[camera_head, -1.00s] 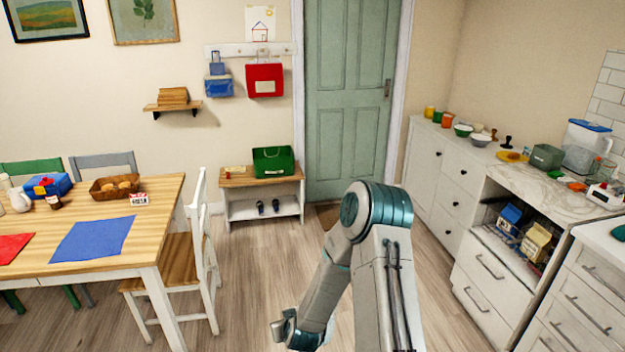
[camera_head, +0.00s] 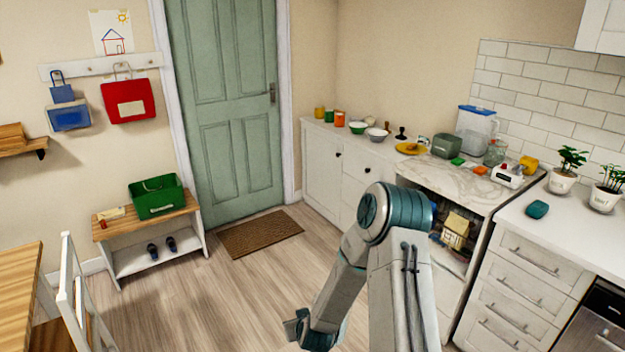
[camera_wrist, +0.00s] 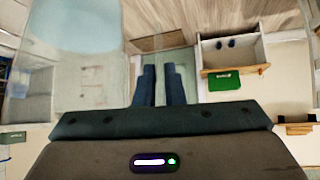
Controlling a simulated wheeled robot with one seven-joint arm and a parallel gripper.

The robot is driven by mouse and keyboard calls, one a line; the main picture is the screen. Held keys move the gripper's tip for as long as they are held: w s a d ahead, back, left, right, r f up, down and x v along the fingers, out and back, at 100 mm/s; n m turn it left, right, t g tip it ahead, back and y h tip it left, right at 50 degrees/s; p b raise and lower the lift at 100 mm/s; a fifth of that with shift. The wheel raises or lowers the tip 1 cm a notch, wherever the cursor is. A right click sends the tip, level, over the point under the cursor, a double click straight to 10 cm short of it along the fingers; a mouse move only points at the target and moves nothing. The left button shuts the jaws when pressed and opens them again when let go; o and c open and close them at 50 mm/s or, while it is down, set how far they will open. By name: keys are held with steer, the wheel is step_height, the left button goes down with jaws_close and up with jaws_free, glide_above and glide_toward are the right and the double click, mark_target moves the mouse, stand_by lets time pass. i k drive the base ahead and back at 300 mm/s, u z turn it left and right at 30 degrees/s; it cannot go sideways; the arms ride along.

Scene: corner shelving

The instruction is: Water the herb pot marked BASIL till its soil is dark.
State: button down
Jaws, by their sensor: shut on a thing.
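Two white pots with green plants stand on the white counter at the right in the head view: a left pot (camera_head: 562,181) and a right pot (camera_head: 604,199). Each has a small mark on its front, too small to read. I cannot tell which is BASIL, and their soil is hardly visible. In the wrist view my gripper (camera_wrist: 161,68) has its two dark fingers close together. It is shut on what looks like a clear jug (camera_wrist: 75,28), a pale see-through shape beside the fingers at the upper left.
A lidded clear pitcher (camera_head: 476,133), a glass jug (camera_head: 495,152), a white appliance (camera_head: 509,176) and a teal lump (camera_head: 537,209) crowd the counters. A bench (camera_head: 125,231) with a green crate (camera_head: 156,198) stands left of the door. The floor between is free.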

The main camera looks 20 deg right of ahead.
mark_target(561, 180)
steer(key=z, duration=0.45)
steer(key=i, duration=0.4)
steer(key=z, duration=1.1)
steer(key=i, duration=0.75)
steer(key=z, duration=0.45)
